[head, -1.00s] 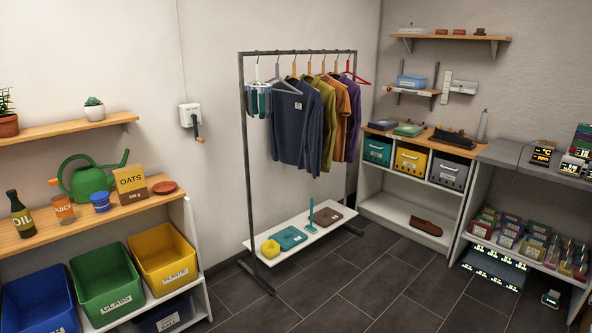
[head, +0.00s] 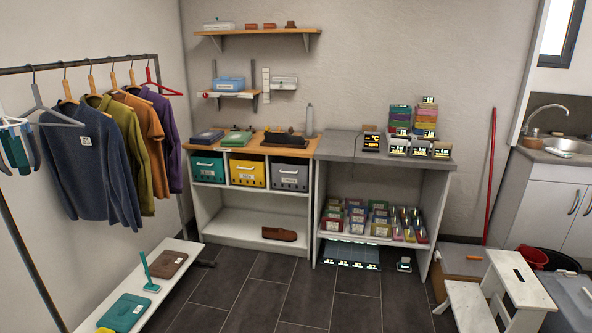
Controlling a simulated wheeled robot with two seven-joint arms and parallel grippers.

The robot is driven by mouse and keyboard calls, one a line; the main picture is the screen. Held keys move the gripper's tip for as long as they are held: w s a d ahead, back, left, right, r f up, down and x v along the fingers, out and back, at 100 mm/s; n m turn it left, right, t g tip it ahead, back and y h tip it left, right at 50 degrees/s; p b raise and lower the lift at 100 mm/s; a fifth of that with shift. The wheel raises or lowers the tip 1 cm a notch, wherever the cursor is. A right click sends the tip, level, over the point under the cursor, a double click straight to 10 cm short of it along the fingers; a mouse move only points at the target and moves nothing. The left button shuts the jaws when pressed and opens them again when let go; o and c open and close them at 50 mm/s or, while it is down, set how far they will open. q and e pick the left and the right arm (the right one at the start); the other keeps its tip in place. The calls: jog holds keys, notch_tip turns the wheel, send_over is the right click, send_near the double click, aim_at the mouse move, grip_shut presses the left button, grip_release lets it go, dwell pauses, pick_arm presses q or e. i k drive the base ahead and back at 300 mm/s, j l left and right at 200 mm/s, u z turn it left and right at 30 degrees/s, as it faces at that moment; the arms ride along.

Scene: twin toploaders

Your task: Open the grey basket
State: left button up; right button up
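The grey basket (head: 289,176) sits in the right cubby of the white shelf unit with the wooden top, at the middle of the head view. It has a pale handle and a white label on its front. It is pushed in among its neighbours, a yellow basket (head: 247,173) in the middle cubby and a teal basket (head: 207,168) in the left one. The inside of the grey basket is hidden under the wooden top. Neither of my grippers shows in the head view.
A clothes rack (head: 40,68) with a low white shelf (head: 150,298) stands at the left. A grey counter (head: 350,148) adjoins the shelf unit. A white step stool (head: 515,280) stands at the lower right. The dark tiled floor (head: 265,290) before the unit is clear.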

aim_at(295, 168)
jog(key=i+l+z, duration=0.1)
jog(key=i, duration=1.35)
jog(key=i+u, duration=0.4)
jog(key=i+l+u, duration=0.6)
jog(key=i+u, duration=0.2)
jog(key=i+l, duration=0.7)
jog(key=i+l+u, duration=0.05)
